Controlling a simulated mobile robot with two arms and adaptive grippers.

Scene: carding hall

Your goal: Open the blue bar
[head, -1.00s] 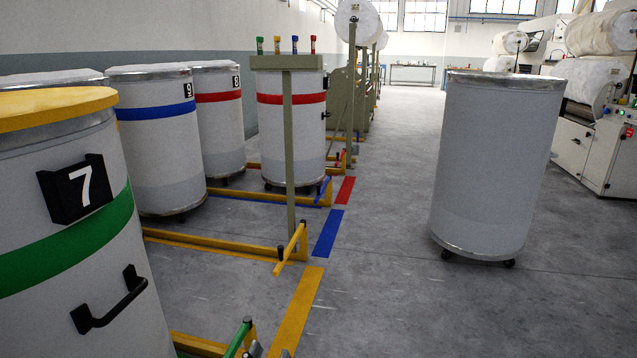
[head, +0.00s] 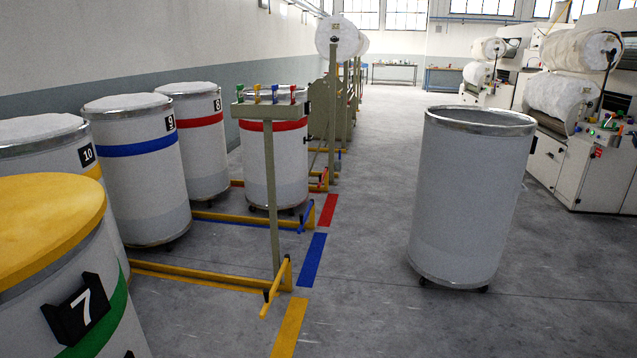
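The blue bar (head: 305,217) appears as a small blue piece at the right end of a low yellow floor rail (head: 245,219), past the nearer yellow bar. It looks upright or slightly tilted and is too small to tell whether it is latched. A blue floor mark (head: 313,261) lies just in front of it to the right. White can 9 with a blue band (head: 140,147) stands behind that rail. Neither of my grippers is in view.
A nearer yellow bar (head: 275,289) juts from its rail beside a green-grey post (head: 272,195) with coloured clips. Can 7 (head: 60,255) fills the lower left. A lone open can (head: 467,205) stands on the right. Floor is clear between the marks and that can.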

